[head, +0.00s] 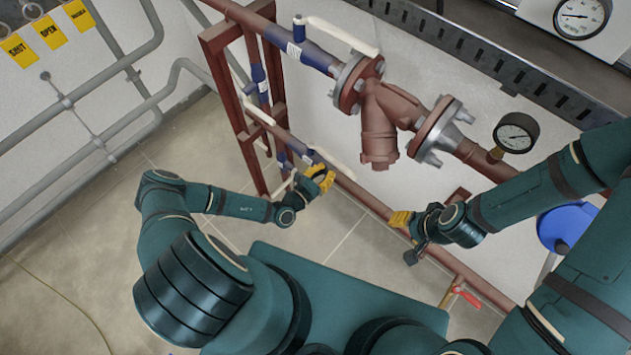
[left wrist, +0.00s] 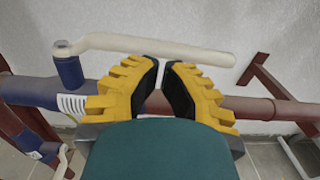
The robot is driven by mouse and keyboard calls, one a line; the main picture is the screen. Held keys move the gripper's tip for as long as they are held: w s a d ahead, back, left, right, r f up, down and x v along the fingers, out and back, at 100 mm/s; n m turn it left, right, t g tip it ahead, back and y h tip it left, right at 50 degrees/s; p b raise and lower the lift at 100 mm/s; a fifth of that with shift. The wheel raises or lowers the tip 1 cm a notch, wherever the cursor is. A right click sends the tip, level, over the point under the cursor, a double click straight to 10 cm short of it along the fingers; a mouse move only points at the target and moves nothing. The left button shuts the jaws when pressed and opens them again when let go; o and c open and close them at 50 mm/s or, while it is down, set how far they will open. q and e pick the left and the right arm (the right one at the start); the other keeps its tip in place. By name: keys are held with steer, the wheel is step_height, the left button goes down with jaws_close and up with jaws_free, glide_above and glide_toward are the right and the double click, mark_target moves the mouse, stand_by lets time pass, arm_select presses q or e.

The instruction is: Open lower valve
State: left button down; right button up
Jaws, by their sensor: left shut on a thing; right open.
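The lower valve is a blue body on the lower red-brown pipe, with a long cream lever handle (head: 333,162). In the left wrist view the lever (left wrist: 150,47) runs from its blue stem (left wrist: 68,70) to the right, nearly along the pipe (left wrist: 280,109). My left gripper (head: 326,174), with yellow fingers, is at this lever; in the wrist view its fingertips (left wrist: 161,68) meet the lever's lower edge mid-length. It is shut on the lever, though the contact itself is partly hidden. My right gripper (head: 402,219) is open and empty, to the right beside the lower pipe.
An upper valve with a cream lever (head: 340,34), a red-brown strainer (head: 381,124) and a gauge (head: 516,133) sit above. A red-handled valve (head: 466,295) is at lower right. A red-brown frame (head: 243,140) stands left of the lower valve.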

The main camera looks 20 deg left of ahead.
arm_select(q)
steer(key=shift+w+d, duration=0.3)
steer(key=shift+w, duration=0.35)
steer(key=shift+w+d+r+p, duration=0.2)
steer(key=shift+w+d+p, duration=0.1)
steer(key=shift+w+p, duration=0.25)
steer(key=shift+w, duration=0.1)
steer(key=v, duration=1.2)
steer(key=shift+s+f, duration=0.25)
steer(key=shift+a, duration=0.1)
